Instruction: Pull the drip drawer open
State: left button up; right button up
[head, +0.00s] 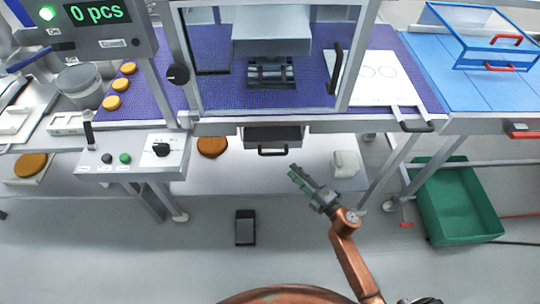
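The drip drawer (272,136) is a dark box front with a bar handle, set under the middle of the machine below the purple belt. It looks pushed in under the frame. My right gripper (295,173) is below and to the right of the drawer handle (272,152), apart from it in the picture, pointing up and left. Its fingers are small and seen from above, so I cannot tell whether they are open or shut. I see nothing held in it. My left gripper is not in view.
A control box (133,157) with a knob and buttons sits left of the drawer. A white lower shelf (230,179) holds a brown round (212,145) and a white block (345,163). A green crate (455,200) stands at right. A black pedal (245,228) lies on the floor.

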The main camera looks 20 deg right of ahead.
aim_at(273, 153)
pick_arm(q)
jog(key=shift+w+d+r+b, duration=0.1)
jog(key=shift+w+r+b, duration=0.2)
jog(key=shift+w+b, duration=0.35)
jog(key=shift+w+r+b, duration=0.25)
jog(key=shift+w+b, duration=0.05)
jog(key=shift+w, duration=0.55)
pick_arm(e)
jog(key=shift+w+a+r+n+y, duration=0.55)
jog(key=shift+w+a+r+n, duration=0.4)
jog(key=shift+w+a+r, duration=0.75)
jog(key=shift+w+a+r+n+y, duration=0.55)
jog(key=shift+w+a+r+n, duration=0.4)
jog(key=shift+w+a+r, duration=0.75)
jog(key=shift+s, duration=0.1)
jog(key=shift+c, duration=0.5)
jog(key=shift+f, duration=0.1)
grip_shut()
jog(key=shift+a, duration=0.1)
